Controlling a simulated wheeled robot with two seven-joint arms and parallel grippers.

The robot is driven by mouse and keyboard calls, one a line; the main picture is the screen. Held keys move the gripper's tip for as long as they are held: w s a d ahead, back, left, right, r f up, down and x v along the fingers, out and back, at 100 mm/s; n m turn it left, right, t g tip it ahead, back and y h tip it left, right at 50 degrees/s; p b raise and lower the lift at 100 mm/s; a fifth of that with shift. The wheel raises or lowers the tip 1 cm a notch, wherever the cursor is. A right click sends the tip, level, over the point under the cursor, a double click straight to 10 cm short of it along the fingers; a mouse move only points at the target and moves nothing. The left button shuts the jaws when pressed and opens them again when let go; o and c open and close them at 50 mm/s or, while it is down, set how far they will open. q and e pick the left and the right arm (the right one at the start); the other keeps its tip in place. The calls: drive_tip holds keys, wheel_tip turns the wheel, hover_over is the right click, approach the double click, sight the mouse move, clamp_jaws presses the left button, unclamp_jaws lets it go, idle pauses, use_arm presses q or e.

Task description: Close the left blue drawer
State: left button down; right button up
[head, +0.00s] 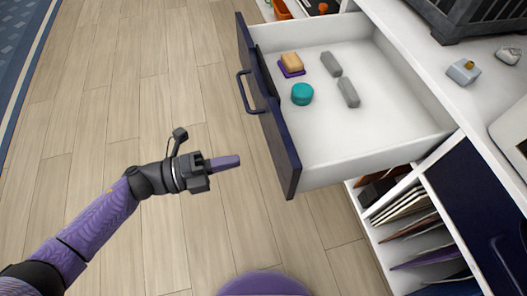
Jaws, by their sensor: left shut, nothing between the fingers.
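The left blue drawer (289,151) is pulled far out of the white cabinet, its dark blue front facing left with a blue bar handle (246,92). Inside its white box lie a tan and purple block (292,62), a teal round piece (302,94) and two grey pieces (348,92). My left gripper (238,161) is shut and empty, over the floor just left of the drawer front's near end. It looks apart from the front and the handle. My right gripper is not in view.
The white cabinet top (450,85) carries a dark grey crate (465,15) and small items. Below are open shelves with papers (405,215) and another dark blue front (480,200). The wooden floor (130,90) at left is clear; a blue rug (25,50) lies at far left.

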sight(277, 152)
use_arm(q)
drive_tip(key=b+x, duration=0.1)
drive_tip(key=x, duration=0.6)
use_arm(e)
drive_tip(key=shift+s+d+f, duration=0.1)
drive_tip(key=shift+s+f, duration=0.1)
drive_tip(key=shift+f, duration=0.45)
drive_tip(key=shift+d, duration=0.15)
